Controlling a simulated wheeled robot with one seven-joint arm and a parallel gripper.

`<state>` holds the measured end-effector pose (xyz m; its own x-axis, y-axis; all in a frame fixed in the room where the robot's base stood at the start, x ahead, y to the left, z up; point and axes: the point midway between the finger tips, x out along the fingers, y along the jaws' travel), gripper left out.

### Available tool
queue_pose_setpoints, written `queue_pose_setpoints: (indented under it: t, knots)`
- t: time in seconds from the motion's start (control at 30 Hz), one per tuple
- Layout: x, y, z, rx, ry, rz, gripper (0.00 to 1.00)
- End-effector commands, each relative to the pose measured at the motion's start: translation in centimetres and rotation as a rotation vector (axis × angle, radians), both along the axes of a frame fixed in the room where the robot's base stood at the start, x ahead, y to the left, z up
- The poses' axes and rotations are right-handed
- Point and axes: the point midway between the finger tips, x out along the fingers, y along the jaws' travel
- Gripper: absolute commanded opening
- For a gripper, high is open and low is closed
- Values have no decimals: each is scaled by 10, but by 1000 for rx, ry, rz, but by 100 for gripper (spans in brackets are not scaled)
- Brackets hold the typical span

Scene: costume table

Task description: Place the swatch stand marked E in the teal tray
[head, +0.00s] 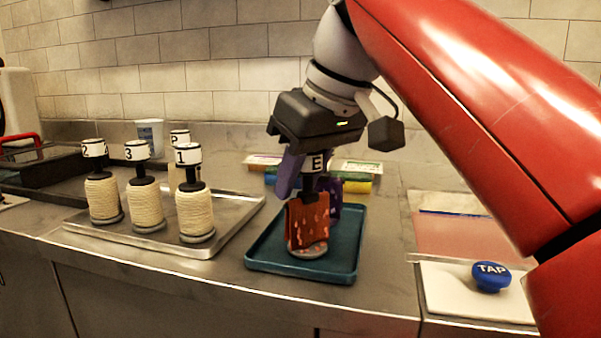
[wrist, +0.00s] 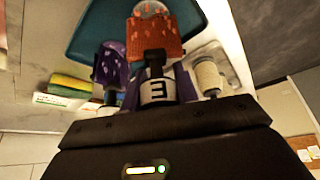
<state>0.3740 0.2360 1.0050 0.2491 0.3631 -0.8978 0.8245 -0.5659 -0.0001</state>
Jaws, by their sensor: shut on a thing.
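The swatch stand marked E (head: 308,221) has an orange-red patterned cloth, a dark stem and a white label with a black E. It is upright over the teal tray (head: 262,268), its round base low within the tray's outline. I cannot tell whether the base touches the tray floor. My gripper (head: 305,178) is shut on the stand near its label, from above. In the wrist view the E stand (wrist: 156,38) shows upside down, with the teal tray (wrist: 90,25) beyond it. A purple swatch stand (head: 332,190) is just behind the E stand, partly hidden.
A metal tray (head: 140,252) at left holds several cream spool stands (head: 145,205) with number or letter labels. Coloured packets (head: 357,187) lie behind the teal tray.

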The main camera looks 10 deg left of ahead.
Motion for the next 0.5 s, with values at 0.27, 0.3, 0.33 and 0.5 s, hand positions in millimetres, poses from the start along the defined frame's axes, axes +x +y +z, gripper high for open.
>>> queue_pose_setpoints:
  t: [0.27, 0.3, 0.33, 0.5]
  knots:
    - [0, 0, -1, 1, -1, 0, 0]
    - [0, 0, -1, 1, -1, 0, 0]
    - [0, 0, -1, 1, -1, 0, 34]
    - [0, 0, -1, 0, 0, 0, 55]
